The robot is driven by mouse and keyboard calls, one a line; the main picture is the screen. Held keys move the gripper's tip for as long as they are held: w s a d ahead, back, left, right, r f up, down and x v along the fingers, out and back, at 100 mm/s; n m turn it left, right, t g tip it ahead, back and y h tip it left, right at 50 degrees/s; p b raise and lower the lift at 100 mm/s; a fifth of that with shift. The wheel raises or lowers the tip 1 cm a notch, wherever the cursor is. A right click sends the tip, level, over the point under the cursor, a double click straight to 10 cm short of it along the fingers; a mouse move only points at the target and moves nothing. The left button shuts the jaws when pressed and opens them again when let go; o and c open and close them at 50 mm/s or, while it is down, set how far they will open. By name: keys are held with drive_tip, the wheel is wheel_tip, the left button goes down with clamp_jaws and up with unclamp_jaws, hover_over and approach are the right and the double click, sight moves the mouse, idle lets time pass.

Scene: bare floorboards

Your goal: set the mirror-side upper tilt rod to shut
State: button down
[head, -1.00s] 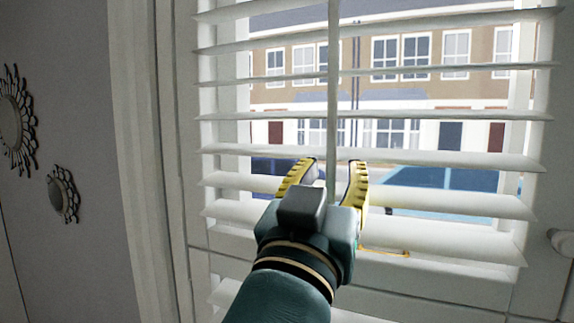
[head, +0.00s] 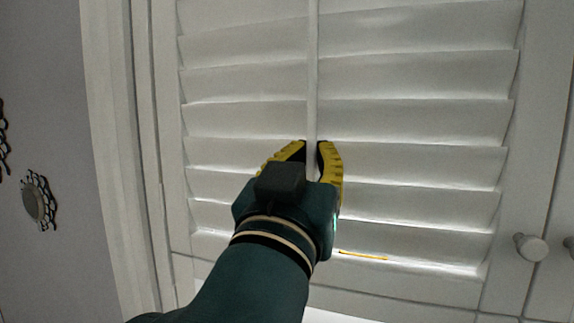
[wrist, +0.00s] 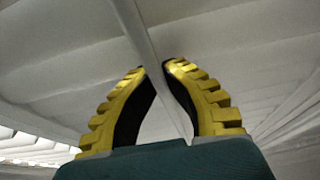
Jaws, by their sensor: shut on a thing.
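The upper tilt rod (head: 312,60) is a thin pale vertical bar running down the front of the shutter panel in the head view. The slats (head: 420,120) behind it lie closed, overlapping, with only thin light lines near the bottom. My gripper (head: 312,148) is at the rod's lower part, one yellow-ridged finger on each side, shut on it. In the wrist view the rod (wrist: 138,32) runs down between the fingertips (wrist: 157,68). The fingers hide part of the rod in the head view.
A round white knob (head: 531,247) sits on the frame at the right, with part of another at the picture edge. A mirror with a dark ornate rim (head: 40,200) hangs on the grey wall at left. A thin yellow strip (head: 362,255) shows by the lowest slats.

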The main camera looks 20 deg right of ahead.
drive_tip(key=shift+r, duration=0.3)
drive_tip(key=c, duration=1.1)
unclamp_jaws()
drive_tip(key=v, duration=1.2)
drive_tip(key=shift+f, duration=0.1)
